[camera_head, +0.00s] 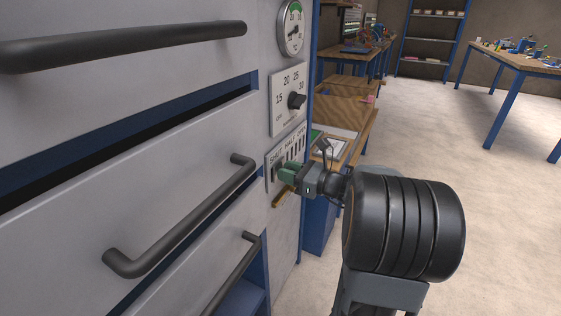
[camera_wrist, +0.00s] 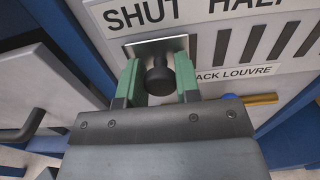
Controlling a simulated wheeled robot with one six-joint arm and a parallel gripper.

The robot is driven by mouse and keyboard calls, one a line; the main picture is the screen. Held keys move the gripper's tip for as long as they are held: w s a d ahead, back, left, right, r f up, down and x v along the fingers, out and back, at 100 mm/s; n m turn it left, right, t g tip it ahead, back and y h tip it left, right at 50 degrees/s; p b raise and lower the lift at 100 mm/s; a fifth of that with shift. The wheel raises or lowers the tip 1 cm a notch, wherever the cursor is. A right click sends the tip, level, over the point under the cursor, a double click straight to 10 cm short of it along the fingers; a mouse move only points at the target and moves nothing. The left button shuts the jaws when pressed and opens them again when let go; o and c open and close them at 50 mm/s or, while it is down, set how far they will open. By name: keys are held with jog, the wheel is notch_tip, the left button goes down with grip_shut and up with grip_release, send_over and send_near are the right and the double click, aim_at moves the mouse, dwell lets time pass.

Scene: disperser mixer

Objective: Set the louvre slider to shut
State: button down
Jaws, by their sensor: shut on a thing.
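The louvre panel (camera_head: 270,160) is a white plate on the cabinet's side, marked SHUT, HALF and a further label, with dark slots. In the wrist view the panel (camera_wrist: 215,14) shows "SHUT HALF" and "...ACK LOUVRE". The slider's round black knob (camera_wrist: 159,78) stands on a metal plate (camera_wrist: 150,48) under the word SHUT, at the left of the slots. My gripper (camera_wrist: 158,82) has green fingers on both sides of the knob and is shut on it. In the head view my gripper (camera_head: 282,173) reaches the panel's lower left and hides the knob.
Above the panel are a numbered dial (camera_head: 296,101) and a round gauge (camera_head: 291,27). Long dark handles (camera_head: 190,222) stick out from the grey drawers at left. A wooden workbench (camera_head: 345,112) stands behind the cabinet. The floor (camera_head: 430,130) at right is open.

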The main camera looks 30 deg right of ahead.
jog(key=shift+s+a, duration=0.25)
jog(key=shift+a, duration=0.15)
jog(key=c, duration=0.8)
grip_release()
jog(key=shift+s, duration=0.1)
jog(key=shift+p+v, duration=1.75)
jog(key=shift+v, duration=5.1)
